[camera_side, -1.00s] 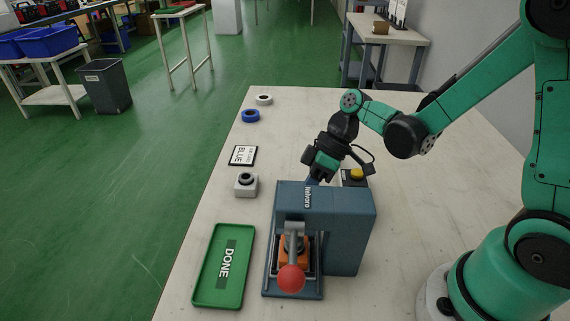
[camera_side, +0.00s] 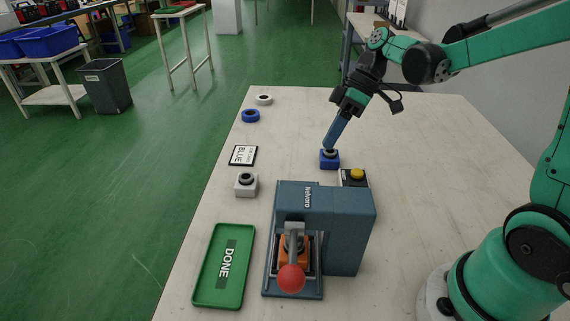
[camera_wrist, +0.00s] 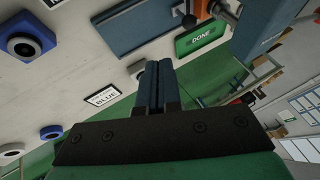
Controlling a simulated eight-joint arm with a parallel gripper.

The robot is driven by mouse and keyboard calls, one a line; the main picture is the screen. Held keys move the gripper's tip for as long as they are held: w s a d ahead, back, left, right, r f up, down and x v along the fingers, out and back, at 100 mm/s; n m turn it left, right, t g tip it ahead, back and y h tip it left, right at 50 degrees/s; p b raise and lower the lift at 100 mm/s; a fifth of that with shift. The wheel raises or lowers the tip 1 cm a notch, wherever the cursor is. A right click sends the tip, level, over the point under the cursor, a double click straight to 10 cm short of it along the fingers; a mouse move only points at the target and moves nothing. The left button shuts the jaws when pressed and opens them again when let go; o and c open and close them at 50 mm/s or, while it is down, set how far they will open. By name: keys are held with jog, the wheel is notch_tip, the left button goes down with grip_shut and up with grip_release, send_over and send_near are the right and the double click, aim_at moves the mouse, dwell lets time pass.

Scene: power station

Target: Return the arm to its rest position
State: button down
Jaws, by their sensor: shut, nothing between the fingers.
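My gripper (camera_side: 329,147) is raised over the back part of the table, its blue fingers together and empty, pointing down and slightly left. They also show shut in the wrist view (camera_wrist: 157,66). In the side view the fingertips overlap the top of a blue block with a dark ring (camera_side: 329,161). In the wrist view that block (camera_wrist: 25,40) lies well left of the fingers, so they look apart from it.
A blue-grey press (camera_side: 335,225) with a red-knobbed lever and an orange part inside stands in front. Near it are a yellow button box (camera_side: 356,177), green DONE tray (camera_side: 222,268), white block (camera_side: 245,184), BLUE card (camera_side: 243,155), blue ring (camera_side: 250,115) and white ring (camera_side: 263,99).

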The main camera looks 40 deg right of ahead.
jog(key=shift+s+a+r+m+t+h, duration=0.2)
jog(key=shift+s+a+m+t+h, duration=0.3)
jog(key=shift+s+m+t+h, duration=0.5)
jog(key=shift+s+a+r+m+t+h, duration=0.25)
jog(key=shift+s+a+m+t+h, duration=0.3)
jog(key=shift+m+t+h, duration=0.85)
jog(key=shift+s+a+r+m+t+h, duration=0.2)
jog(key=shift+s+a+m+t+h, duration=0.25)
jog(key=shift+s+m+t+h, duration=0.75)
jog(key=shift+w+m+g, duration=0.3)
jog(key=shift+w+g, duration=0.1)
